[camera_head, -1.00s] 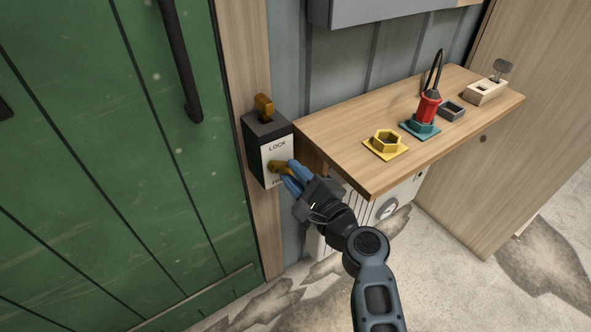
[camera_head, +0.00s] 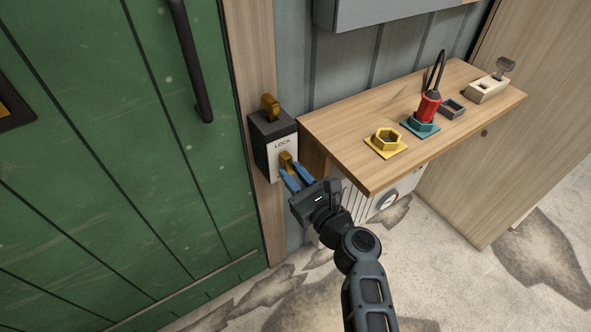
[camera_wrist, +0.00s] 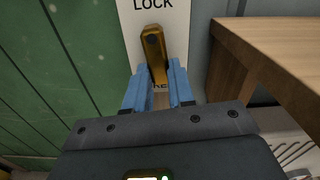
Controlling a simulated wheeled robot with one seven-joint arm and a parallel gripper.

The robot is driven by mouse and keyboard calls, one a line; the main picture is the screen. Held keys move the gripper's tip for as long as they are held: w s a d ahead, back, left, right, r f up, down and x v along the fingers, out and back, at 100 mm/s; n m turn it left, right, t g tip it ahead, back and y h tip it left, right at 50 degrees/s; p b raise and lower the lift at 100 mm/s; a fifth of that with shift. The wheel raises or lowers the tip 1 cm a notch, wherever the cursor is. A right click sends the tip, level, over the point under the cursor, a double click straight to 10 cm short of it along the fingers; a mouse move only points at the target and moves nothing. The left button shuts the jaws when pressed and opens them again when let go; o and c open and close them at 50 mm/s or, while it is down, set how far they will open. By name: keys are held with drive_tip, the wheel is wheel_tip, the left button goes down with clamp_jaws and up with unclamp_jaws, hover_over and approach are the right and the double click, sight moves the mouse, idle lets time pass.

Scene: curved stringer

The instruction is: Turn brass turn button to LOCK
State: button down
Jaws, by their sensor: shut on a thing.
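The brass turn button (camera_head: 287,160) is on the white face of a dark box (camera_head: 268,132) fixed to the wooden door post. In the wrist view the button (camera_wrist: 153,48) stands nearly upright, leaning slightly, just below the word LOCK. Lettering under it is mostly hidden. My gripper (camera_head: 295,172) reaches it from the lower right. In the wrist view the gripper's blue fingers (camera_wrist: 159,72) stand on either side of the button's lower part, shut on it. A second brass piece (camera_head: 270,103) sticks up from the box's top.
A green door (camera_head: 120,160) with a dark handle (camera_head: 190,60) is to the left. A wooden shelf (camera_head: 350,150) juts out close to the right of the box. It carries a yellow hex socket (camera_head: 386,140), a red tool (camera_head: 429,106) and a wooden block (camera_head: 486,90).

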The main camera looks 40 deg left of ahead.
drive_tip(key=shift+s+f+m, duration=0.1)
drive_tip(key=shift+m, duration=0.5)
drive_tip(key=c, duration=1)
unclamp_jaws()
drive_tip(key=shift+o, duration=0.2)
drive_tip(key=shift+p, duration=0.3)
drive_tip(key=p+v, duration=0.1)
drive_tip(key=v, duration=0.6)
drive_tip(key=shift+s+d, duration=0.15)
drive_tip(key=shift+d, duration=0.2)
drive_tip(key=shift+d, duration=0.1)
